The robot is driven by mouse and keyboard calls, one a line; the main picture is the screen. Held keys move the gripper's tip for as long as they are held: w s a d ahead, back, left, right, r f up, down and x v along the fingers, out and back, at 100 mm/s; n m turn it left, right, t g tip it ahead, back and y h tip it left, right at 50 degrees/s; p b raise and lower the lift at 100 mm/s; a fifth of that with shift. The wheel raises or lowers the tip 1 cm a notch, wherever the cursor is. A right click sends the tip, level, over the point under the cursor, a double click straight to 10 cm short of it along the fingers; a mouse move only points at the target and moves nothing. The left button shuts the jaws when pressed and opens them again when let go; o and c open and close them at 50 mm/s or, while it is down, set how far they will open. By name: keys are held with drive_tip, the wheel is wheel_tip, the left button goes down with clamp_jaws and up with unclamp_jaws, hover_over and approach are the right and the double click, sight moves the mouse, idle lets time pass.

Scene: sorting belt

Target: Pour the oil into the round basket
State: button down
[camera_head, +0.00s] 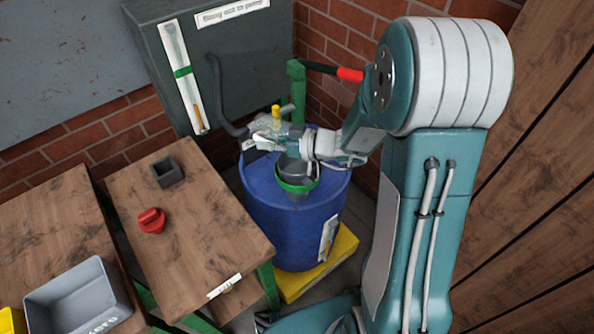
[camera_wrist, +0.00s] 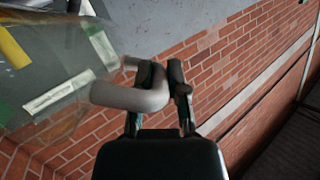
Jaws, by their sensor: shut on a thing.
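My gripper (camera_head: 290,140) is above the blue barrel (camera_head: 262,205) in the head view. In the wrist view its two dark fingers (camera_wrist: 162,82) are shut on the grey handle (camera_wrist: 130,97) of a see-through container (camera_wrist: 55,65). The container looks tilted; its pale shape (camera_head: 262,143) also shows in the head view, partly hidden by the gripper. A round basket with a green rim (camera_head: 297,187) and grey inside sits at the barrel's top, just below my gripper. I cannot make out the oil or whether any is flowing.
A wooden table (camera_head: 190,235) left of the barrel bears a red part (camera_head: 152,220) and a dark hollow block (camera_head: 165,172). A grey bin (camera_head: 80,300) is at lower left. A grey cabinet (camera_head: 235,50) stands behind. The barrel stands on a yellow base (camera_head: 325,265).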

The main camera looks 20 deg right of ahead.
drive_tip(key=shift+d, duration=0.1)
drive_tip(key=shift+s+d+r+t+y+p, duration=0.15)
drive_tip(key=shift+s+d+t+y, duration=0.3)
drive_tip(key=shift+y, duration=0.2)
drive_tip(key=shift+s+d+r+t+y+p, duration=0.15)
drive_tip(key=shift+s+d+t+y, duration=0.15)
drive_tip(key=shift+d+t+y, duration=0.3)
drive_tip(key=shift+s+d+n+t+y+p, duration=0.2)
drive_tip(key=shift+s+d+t+y, duration=0.25)
drive_tip(key=shift+y, duration=0.35)
drive_tip(key=shift+s+d+n+t+y+p, duration=0.2)
drive_tip(key=shift+s+d+y, duration=0.2)
drive_tip(key=shift+d+y, duration=0.25)
drive_tip(key=shift+a, duration=0.1)
drive_tip(key=shift+w+a+r+g+h, duration=0.1)
drive_tip(key=shift+w+a+g+h, duration=0.3)
drive_tip(key=shift+a+h, duration=0.2)
drive_tip(key=shift+w+a+r+g+h, duration=0.1)
drive_tip(key=shift+w+a+g+h, duration=0.3)
drive_tip(key=shift+a+h, duration=0.15)
drive_tip(key=shift+w+a+f+g+h, duration=0.2)
drive_tip(key=shift+g+h, duration=0.1)
drive_tip(key=shift+h, duration=0.15)
